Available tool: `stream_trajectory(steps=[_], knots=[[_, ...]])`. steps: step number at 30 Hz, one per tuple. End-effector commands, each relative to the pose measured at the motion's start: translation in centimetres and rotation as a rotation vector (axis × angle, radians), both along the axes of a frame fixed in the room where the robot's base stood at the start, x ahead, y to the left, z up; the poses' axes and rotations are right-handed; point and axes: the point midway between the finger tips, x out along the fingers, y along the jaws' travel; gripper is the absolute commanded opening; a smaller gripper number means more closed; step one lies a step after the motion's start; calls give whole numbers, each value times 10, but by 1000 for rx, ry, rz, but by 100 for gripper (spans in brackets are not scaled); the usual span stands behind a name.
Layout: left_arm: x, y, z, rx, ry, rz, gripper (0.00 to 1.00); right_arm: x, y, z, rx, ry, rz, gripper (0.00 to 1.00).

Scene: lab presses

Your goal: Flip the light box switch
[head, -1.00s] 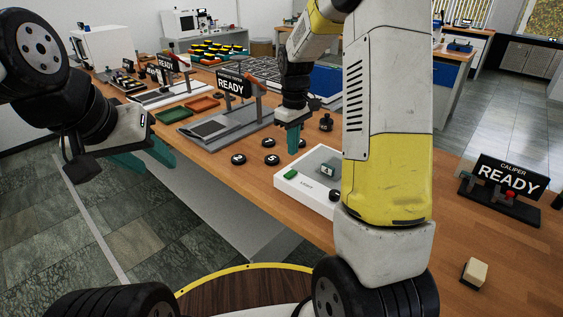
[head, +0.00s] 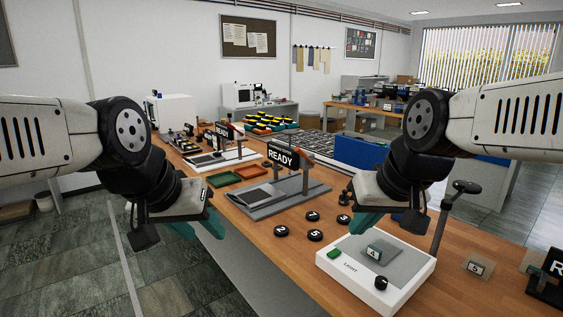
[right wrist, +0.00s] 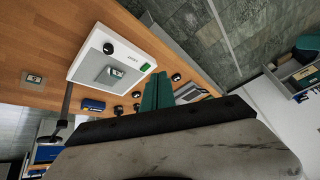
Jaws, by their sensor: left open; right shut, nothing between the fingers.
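The white light box (head: 336,277) stands on the wooden table at lower right in the head view. Its front edge carries a small green switch (head: 334,253), the word LIGHT and a round black knob (head: 381,283). A tile marked 4 (head: 375,252) sits on its grey panel. In the right wrist view the box (right wrist: 84,70), green switch (right wrist: 145,67) and knob (right wrist: 108,48) show again. My right gripper (head: 366,223) is shut and empty, its teal fingers above the box's back left side, apart from the switch. My left gripper (head: 157,219) is open and empty, left of the table.
Several black numbered discs (head: 314,235) lie left of the box. A press with a READY sign (head: 281,156) stands behind them. A black lever (head: 458,195) rises at the box's right, near a tile marked 5 (head: 477,268).

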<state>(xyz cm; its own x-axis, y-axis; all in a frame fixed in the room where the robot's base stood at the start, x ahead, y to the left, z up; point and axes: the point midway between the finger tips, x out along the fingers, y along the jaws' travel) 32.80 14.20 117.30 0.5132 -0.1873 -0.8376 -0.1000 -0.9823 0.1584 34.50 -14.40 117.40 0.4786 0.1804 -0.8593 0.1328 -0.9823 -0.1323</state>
Motion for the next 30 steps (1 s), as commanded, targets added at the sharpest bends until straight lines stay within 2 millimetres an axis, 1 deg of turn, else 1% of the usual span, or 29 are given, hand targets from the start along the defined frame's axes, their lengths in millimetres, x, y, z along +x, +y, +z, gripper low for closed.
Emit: stream_trajectory(steps=[1,2,6,14,17,20,23,27,30], knots=[[0,0,0,0,0,0,44,-8,1,0,12,-16,-15,0],[0,0,0,0,0,0,44,-11,1,0,18,-21,-23,0],[0,0,0,0,0,0,44,-18,2,-1,31,-32,-39,0],[0,0,0,0,0,0,44,-17,2,-1,31,-32,-39,0],[0,0,0,0,0,0,44,-13,1,0,23,-25,-31,0],[0,0,0,0,0,0,44,-3,0,3,-2,-3,-9,0],[0,0,0,0,0,0,44,16,-3,6,-44,34,34,0],[0,0,0,0,0,0,44,52,-7,8,-114,103,117,0],[0,0,0,0,0,0,44,80,-10,4,-160,154,178,0]])
